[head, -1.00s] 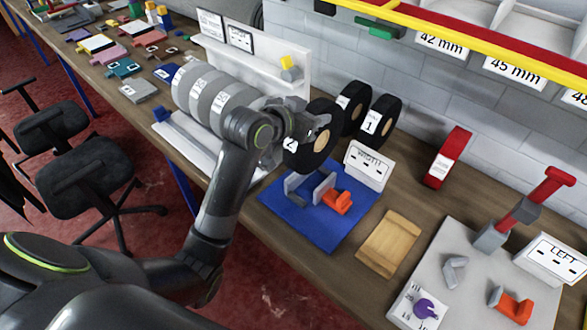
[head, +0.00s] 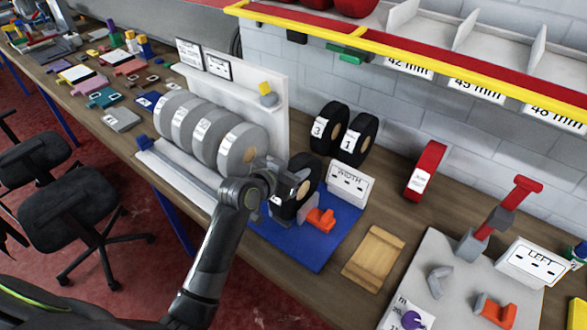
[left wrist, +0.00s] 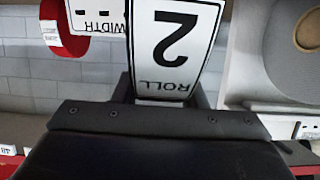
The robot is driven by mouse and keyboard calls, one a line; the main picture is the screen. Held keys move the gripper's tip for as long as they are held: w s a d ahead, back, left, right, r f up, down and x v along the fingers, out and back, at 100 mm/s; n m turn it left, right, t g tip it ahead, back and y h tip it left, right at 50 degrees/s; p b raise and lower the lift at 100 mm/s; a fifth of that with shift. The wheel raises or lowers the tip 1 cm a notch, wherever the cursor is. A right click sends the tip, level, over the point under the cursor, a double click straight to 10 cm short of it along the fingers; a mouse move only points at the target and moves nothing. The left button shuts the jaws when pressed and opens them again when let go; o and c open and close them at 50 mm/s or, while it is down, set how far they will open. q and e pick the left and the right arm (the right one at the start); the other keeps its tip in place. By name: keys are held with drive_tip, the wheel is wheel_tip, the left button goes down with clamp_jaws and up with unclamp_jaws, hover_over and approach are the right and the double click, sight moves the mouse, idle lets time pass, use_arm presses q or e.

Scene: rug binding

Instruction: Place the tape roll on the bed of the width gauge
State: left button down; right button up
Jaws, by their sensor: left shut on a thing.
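The black tape roll (head: 303,170), labelled 2, stands upright on its edge at the width gauge. The gauge has a blue base (head: 312,252), a grey jaw (head: 308,209) and an orange slider (head: 320,221). My left gripper (head: 283,189) is shut on the roll at its left side. The roll hides part of the gauge bed and the other jaw. I cannot tell whether it touches the bed. In the left wrist view the roll's white label (left wrist: 172,45) fills the space between the fingers. My right gripper is not in view.
A white WIDTH sign (head: 350,184) stands just behind the gauge. Black rolls 3 (head: 326,127) and 1 (head: 359,139) stand behind it. Large grey rolls (head: 243,150) are close on the left. A wooden block (head: 374,258) lies to the right, with a red roll (head: 425,170) farther back.

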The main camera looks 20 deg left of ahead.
use_arm(q)
drive_tip(key=c, duration=1)
unclamp_jaws()
drive_tip(key=shift+a+f, duration=0.1)
drive_tip(key=shift+f, duration=0.05)
drive_tip(key=shift+o, duration=0.6)
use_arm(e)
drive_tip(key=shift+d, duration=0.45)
use_arm(q)
drive_tip(key=shift+r, duration=0.25)
drive_tip(key=b+v, duration=0.2)
drive_tip(key=v, duration=1)
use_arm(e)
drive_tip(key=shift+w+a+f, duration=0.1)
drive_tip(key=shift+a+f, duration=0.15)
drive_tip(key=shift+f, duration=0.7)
